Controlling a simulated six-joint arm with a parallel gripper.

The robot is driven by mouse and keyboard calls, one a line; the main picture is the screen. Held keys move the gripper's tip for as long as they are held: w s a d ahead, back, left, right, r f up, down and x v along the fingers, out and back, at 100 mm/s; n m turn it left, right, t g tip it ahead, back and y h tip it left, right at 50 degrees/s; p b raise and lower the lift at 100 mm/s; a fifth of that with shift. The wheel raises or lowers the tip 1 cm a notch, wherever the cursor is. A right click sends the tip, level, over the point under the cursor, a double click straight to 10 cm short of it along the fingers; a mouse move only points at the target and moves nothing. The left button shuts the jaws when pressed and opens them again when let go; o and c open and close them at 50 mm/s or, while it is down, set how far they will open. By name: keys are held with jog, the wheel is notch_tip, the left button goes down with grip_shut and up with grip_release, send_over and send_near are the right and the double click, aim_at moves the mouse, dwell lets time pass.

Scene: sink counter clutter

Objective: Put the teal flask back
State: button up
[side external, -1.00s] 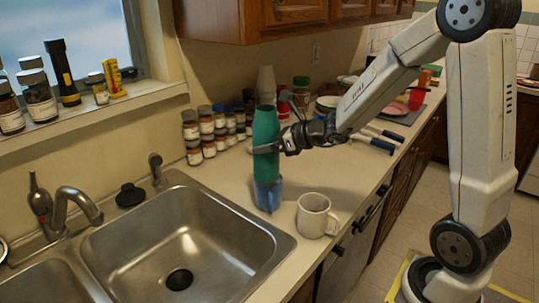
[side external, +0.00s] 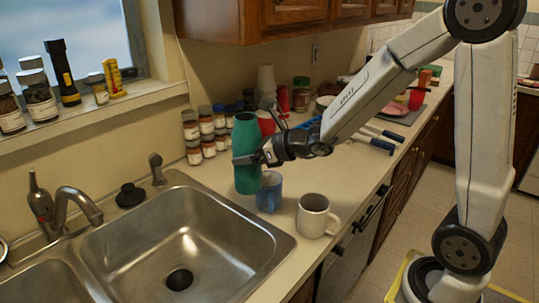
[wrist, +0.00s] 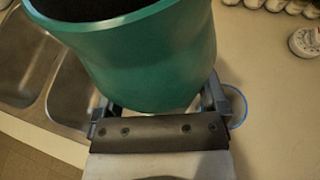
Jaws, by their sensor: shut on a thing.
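The teal flask (side external: 246,150) is upright beside the sink, just left of and partly behind a blue cup (side external: 270,193). My gripper (side external: 256,157) is shut around the flask's body, with one finger showing across its front. The flask's base is low over the counter; I cannot tell whether it touches. In the wrist view the teal flask (wrist: 150,55) fills the upper middle, its dark top opening towards the camera, between the fingers of my gripper (wrist: 158,104). The blue cup's rim (wrist: 240,106) shows right of the flask, partly hidden by a finger.
A white mug (side external: 313,215) stands at the counter's front edge, right of the blue cup. The steel sink (side external: 220,212) lies just left of the flask. Several spice jars (side external: 207,133) stand behind it along the wall. Blue-handled utensils (side external: 376,143) lie farther right.

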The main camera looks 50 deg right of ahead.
jog(key=d+r+n+y, duration=0.1)
jog(key=d, duration=1)
jog(key=shift+w, duration=0.45)
jog(key=w+d+f, duration=0.2)
jog(key=w+f, duration=0.7)
jog(key=w, duration=0.4)
jog(key=shift+w+d+f, duration=0.15)
jog(key=shift+d, duration=0.15)
